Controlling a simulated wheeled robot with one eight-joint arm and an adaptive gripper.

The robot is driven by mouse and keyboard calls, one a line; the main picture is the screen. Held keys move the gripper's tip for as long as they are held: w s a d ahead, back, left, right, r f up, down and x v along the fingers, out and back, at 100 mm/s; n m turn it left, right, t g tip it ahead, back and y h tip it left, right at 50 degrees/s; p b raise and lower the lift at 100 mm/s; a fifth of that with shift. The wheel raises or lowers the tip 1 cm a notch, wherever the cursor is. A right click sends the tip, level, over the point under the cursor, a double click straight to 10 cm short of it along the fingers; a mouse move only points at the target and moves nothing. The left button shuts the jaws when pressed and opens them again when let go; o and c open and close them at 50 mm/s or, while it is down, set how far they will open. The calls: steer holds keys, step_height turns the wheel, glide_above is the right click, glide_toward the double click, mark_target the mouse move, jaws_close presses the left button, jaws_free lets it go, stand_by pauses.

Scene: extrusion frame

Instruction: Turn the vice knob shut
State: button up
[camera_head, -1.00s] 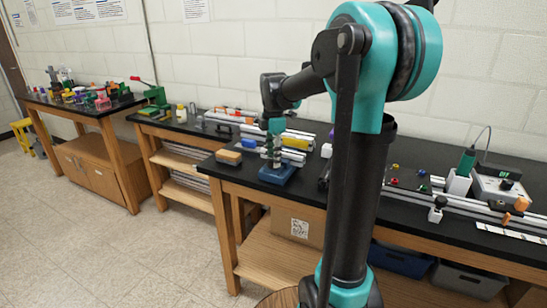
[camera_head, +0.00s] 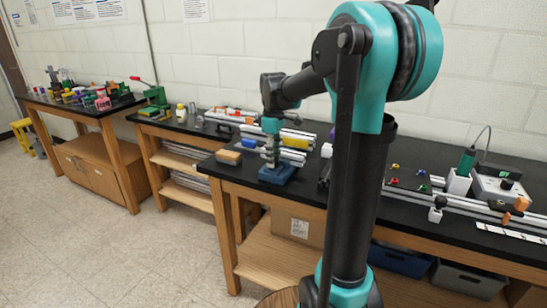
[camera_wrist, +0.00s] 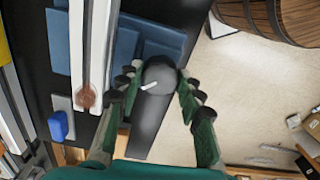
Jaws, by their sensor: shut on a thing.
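The blue vice (camera_head: 277,174) stands near the front edge of the black bench, below my gripper (camera_head: 271,157) in the head view. In the wrist view its blue body (camera_wrist: 150,45) is at the upper left. The dark grey round knob (camera_wrist: 158,76) with a white mark sits between the green fingers of my gripper (camera_wrist: 159,83). The fingers are closed around it from both sides. The jaw gap of the vice is hard to make out.
An orange-tan block (camera_head: 228,157) lies left of the vice and a yellow block (camera_head: 294,142) behind it. Silver extrusion rails (camera_head: 310,135) run along the bench. A soldering station (camera_head: 500,189) stands at the right. The floor (camera_head: 120,235) in front is clear.

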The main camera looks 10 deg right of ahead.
steer(key=m, duration=0.4)
steer(key=shift+m, duration=0.3)
steer(key=m, duration=0.3)
steer(key=shift+m, duration=0.3)
steer(key=m, duration=1.4)
steer(key=shift+m, duration=0.3)
steer(key=m, duration=0.3)
steer(key=shift+a, duration=0.1)
steer(key=shift+m, duration=2.2)
